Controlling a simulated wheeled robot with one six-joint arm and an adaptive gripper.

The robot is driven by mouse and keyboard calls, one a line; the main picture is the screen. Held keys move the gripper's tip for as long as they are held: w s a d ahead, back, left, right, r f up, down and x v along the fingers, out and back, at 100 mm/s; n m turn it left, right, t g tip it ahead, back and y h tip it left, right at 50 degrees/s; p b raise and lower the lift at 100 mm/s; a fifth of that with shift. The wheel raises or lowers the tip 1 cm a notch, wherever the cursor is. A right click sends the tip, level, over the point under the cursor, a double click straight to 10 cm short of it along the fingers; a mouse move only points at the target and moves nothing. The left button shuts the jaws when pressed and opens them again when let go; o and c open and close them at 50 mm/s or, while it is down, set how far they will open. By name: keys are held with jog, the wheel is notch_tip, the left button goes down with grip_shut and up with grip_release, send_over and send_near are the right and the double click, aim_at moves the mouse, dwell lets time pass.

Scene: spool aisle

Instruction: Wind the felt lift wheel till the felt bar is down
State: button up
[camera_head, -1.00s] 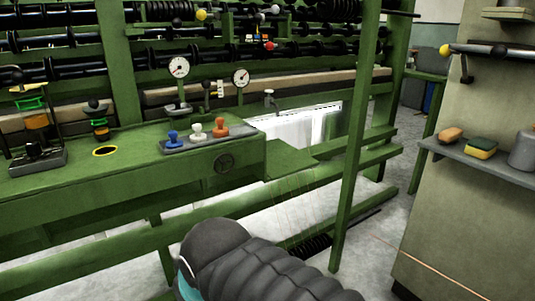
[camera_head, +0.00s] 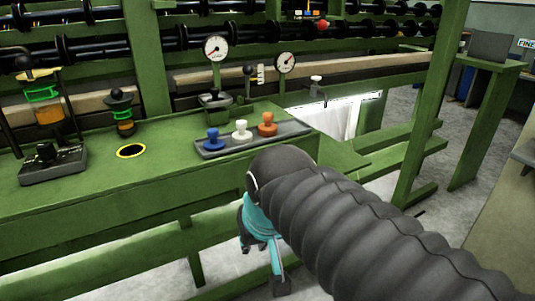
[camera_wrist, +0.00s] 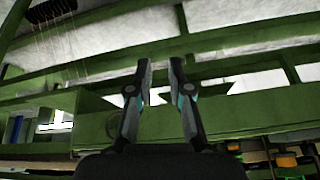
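My gripper (camera_head: 275,285) hangs low in front of the green bench, fingers downward, below its front edge. In the wrist view its two fingers (camera_wrist: 160,65) stand apart with nothing between them, so it is open. A dark round shape beside the left finger, seen against the green panel, may be the felt lift wheel (camera_wrist: 112,125); the finger partly covers it. In the head view my arm hides that part of the bench front. A long pale bar (camera_head: 380,68) runs behind the bench; I cannot tell whether it is the felt bar.
A tray (camera_head: 290,140) with blue, white and orange knobs lies on the bench, behind my arm. Two dial gauges (camera_head: 216,47) stand behind it. A yellow-rimmed hole (camera_head: 131,151) is further left. A green post (camera_head: 425,120) rises at right. Floor shows beyond it.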

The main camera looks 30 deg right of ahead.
jog(key=w+d+r+m+g+p, duration=0.1)
jog(key=w+d+r+m+g, duration=0.2)
jog(key=w+d+r+m, duration=0.5)
jog(key=w+d+r+m+g+p, duration=0.2)
jog(key=w+d+r+m, duration=0.5)
jog(key=w, duration=0.4)
jog(key=shift+m, duration=0.3)
jog(key=f, duration=0.4)
jog(key=a+f+b, duration=0.1)
jog(key=f, duration=0.3)
jog(key=f+b, duration=0.1)
jog(key=f, duration=0.3)
jog(key=shift+s+a+f, duration=0.1)
jog(key=shift+s+a, duration=0.05)
jog(key=shift+s, duration=0.1)
grip_shut()
